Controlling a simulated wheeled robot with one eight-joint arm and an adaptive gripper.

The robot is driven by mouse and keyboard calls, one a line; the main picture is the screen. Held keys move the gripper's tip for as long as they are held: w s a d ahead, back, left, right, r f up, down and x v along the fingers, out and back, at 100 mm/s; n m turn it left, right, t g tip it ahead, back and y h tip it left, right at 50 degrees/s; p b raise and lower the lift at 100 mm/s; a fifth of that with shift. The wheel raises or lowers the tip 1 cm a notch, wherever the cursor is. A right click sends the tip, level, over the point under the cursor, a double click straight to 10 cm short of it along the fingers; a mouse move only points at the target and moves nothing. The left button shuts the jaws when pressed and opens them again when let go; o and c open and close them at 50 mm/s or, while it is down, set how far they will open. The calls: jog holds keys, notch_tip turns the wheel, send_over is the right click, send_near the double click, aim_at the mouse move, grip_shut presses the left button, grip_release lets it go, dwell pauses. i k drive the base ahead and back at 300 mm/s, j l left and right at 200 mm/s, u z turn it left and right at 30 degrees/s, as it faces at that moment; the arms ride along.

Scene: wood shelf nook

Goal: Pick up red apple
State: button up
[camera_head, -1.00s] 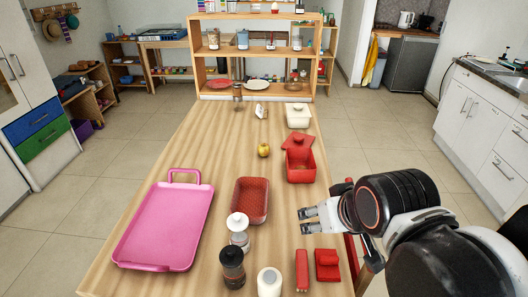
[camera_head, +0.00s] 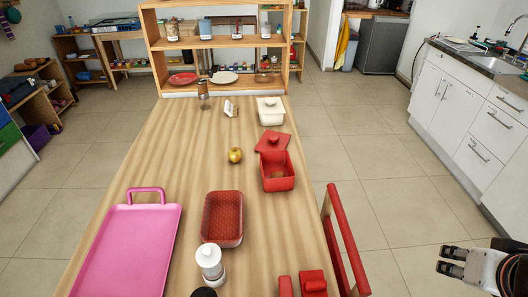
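The only apple I can make out is a small golden-yellow apple (camera_head: 235,155) on the middle of the wooden table (camera_head: 165,150), left of a red open dish; no plainly red apple shows. The red open dish (camera_head: 278,182) has a small brownish patch inside that is too small to identify. My gripper (camera_head: 446,260) is at the lower right, off the table's right side and far from the apple. Its two fingertips are apart with nothing between them.
A pink tray (camera_head: 125,255), a red baking dish (camera_head: 222,220) and a white-topped grinder (camera_head: 210,262) stand on the near table. A red lid (camera_head: 272,142) and a white dish (camera_head: 270,112) lie farther back. A red chair (camera_head: 345,235) stands at the right edge. Floor right of it is clear.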

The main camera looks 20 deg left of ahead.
aim_at(235, 154)
jog(key=l+z, duration=0.3)
jog(key=i+l+z, duration=0.25)
jog(key=l, duration=0.15)
jog(key=l+z, duration=0.3)
jog(key=i+l+z, duration=0.3)
jog(key=i+u, duration=0.35)
jog(key=i+l+u, duration=0.1)
jog(key=u, duration=0.25)
jog(key=i+l+u, duration=0.3)
jog(key=i+j+u, duration=0.1)
jog(key=u, duration=0.35)
jog(key=i+u, duration=0.15)
jog(key=u, duration=0.3)
jog(key=i+u, duration=0.15)
jog(key=u, duration=0.3)
jog(key=i+u, duration=0.15)
jog(key=u, duration=0.35)
jog(key=i+l+u, duration=0.1)
jog(key=u, duration=0.35)
jog(key=i+l+u, duration=0.1)
jog(key=i+u, duration=0.15)
jog(key=u, duration=0.15)
jog(key=i+l+u, duration=0.1)
jog(key=u, duration=0.3)
jog(key=i+l+u, duration=0.25)
jog(key=u, duration=0.15)
jog(key=i+l+u, duration=0.2)
jog(key=u, duration=0.2)
jog(key=l, duration=0.05)
